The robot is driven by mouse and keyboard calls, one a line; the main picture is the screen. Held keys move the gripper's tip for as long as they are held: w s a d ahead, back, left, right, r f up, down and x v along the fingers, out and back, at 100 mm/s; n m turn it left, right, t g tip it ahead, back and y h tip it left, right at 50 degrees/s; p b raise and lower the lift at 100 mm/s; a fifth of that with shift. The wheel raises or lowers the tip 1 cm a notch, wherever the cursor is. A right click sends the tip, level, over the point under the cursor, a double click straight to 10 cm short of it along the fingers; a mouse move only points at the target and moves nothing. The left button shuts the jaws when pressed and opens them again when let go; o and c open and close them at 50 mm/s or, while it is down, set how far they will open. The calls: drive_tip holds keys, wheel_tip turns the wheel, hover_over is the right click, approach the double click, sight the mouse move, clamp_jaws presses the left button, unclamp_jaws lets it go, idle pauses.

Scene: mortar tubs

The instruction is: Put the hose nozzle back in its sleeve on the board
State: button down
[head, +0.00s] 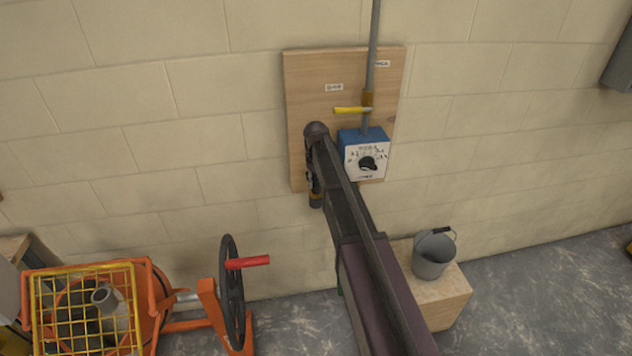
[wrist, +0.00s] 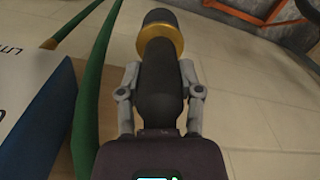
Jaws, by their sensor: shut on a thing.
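The hose nozzle (wrist: 158,88) is black with a brass-coloured collar and lies between the two grey fingers of my gripper (wrist: 160,78), which is shut on it. In the head view my gripper (head: 313,178) is in front of the lower left part of the wooden board (head: 305,75). The nozzle's collared end (head: 316,199) shows just below it, near the board's lower edge. I cannot make out the sleeve; my arm covers part of the board. A green hose (wrist: 93,85) runs along the left of the wrist view.
A blue box with a dial (head: 365,155) is on the board, right beside my arm, under a pipe with a yellow lever (head: 352,110). A grey bucket (head: 432,258) stands on a wooden block (head: 450,295). An orange mixer with a yellow grid (head: 85,310) is lower left.

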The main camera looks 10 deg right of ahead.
drive_tip(key=shift+c, duration=0.9)
unclamp_jaws()
drive_tip(key=shift+r, duration=0.15)
wheel_tip(320, 180, up, 10)
drive_tip(key=p, duration=1)
drive_tip(key=shift+r+p, duration=0.2)
drive_tip(key=shift+p, duration=0.1)
drive_tip(key=s+d+f+b, duration=0.5)
drive_tip(key=s+d, duration=0.5)
drive_tip(key=s, duration=0.1)
drive_tip(key=s+d+f+m+b, duration=0.1)
drive_tip(key=s+d+f+b, duration=0.5)
drive_tip(key=s+d, duration=0.4)
drive_tip(key=shift+s+f, duration=0.25)
drive_tip(key=shift+s, duration=0.75)
drive_tip(key=s+a+m, duration=0.1)
drive_tip(key=s+a, duration=0.2)
drive_tip(key=a, duration=0.7)
drive_tip(key=s+a+m, duration=0.1)
drive_tip(key=s+a, duration=0.2)
drive_tip(key=a, duration=0.7)
drive_tip(key=shift+m+b, duration=0.3)
drive_tip(key=shift+m, duration=0.1)
